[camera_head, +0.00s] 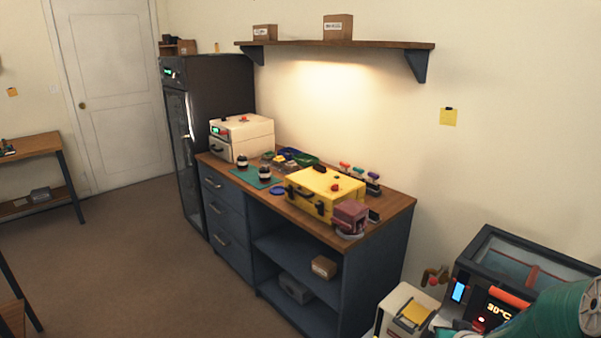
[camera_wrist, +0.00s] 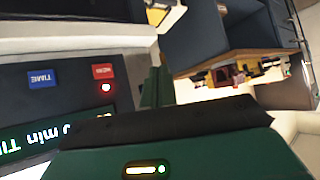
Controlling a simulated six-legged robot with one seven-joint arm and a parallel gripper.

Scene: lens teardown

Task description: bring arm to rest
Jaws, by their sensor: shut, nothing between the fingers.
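My gripper (camera_wrist: 158,75) shows in the wrist view as two slim green fingers close together, with nothing between them. Its dark green housing with a lit strip fills the bottom of that view. The fingers are beside a dark control panel (camera_wrist: 60,100) with a blue and a red button and a green display. In the head view part of my teal arm (camera_head: 562,310) crosses the lower right corner in front of a dark machine with a temperature display (camera_head: 497,310). My gripper's fingertips cannot be made out in the head view.
A blue workbench (camera_head: 228,235) with a wooden top carries a yellow case (camera_head: 322,203), a cream box (camera_head: 250,148) and small parts. A cream device (camera_head: 395,300) stands near my arm, left of the machine. The brown floor (camera_head: 130,270) at left is open.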

